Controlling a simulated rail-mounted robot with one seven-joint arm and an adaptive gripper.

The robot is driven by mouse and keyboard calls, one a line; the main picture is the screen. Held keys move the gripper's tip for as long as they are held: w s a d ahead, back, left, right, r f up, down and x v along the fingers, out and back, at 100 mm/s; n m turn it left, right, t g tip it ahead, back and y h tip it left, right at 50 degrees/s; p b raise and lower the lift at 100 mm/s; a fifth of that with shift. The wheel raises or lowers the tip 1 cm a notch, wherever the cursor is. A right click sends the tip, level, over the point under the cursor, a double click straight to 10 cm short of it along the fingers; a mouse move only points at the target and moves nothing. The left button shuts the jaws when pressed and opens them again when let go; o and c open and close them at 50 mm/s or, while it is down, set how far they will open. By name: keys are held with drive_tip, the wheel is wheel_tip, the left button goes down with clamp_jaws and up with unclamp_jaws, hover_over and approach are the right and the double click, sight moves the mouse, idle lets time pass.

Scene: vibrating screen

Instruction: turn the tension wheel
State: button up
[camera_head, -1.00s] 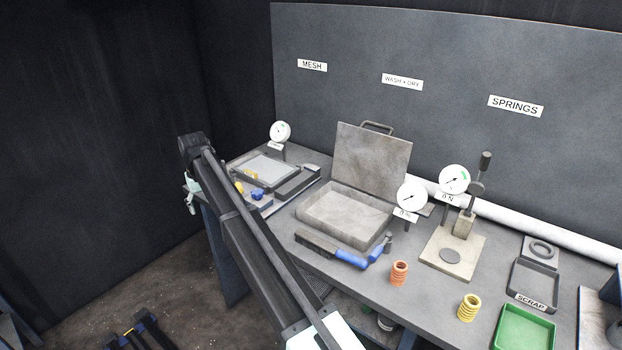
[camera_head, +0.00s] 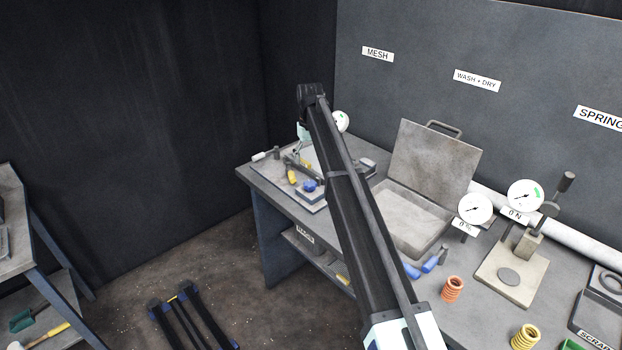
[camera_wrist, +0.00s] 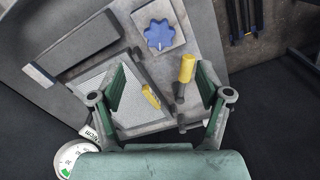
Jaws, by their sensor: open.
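The blue lobed wheel (camera_wrist: 159,34) sits on a light square block at the top of the wrist view; it also shows in the head view (camera_head: 310,186) on the mesh fixture at the bench's left end. My gripper (camera_wrist: 160,90) is open, with its two green-padded fingers apart and nothing clasped. It is over the mesh plate (camera_wrist: 98,76), with the wheel ahead of the fingertips and apart from them. A yellow-handled lever (camera_wrist: 187,68) and a yellow piece (camera_wrist: 151,95) show between the fingers. In the head view my arm partly hides the fixture.
A dial gauge (camera_wrist: 72,160) stands beside the fixture, and a dark bar (camera_wrist: 82,44) lies across it. An open grey box (camera_head: 412,215), two springs (camera_head: 452,289) and a press stand (camera_head: 512,272) occupy the bench to the right. The floor at left holds a dark rack (camera_head: 190,318).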

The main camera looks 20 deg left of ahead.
sight(310, 183)
wheel_tip(310, 183, down, 10)
drive_tip(key=p, duration=0.2)
drive_tip(key=shift+f+p, duration=0.15)
drive_tip(key=shift+p, duration=0.2)
drive_tip(key=shift+c, duration=0.4)
drive_tip(key=c, duration=1)
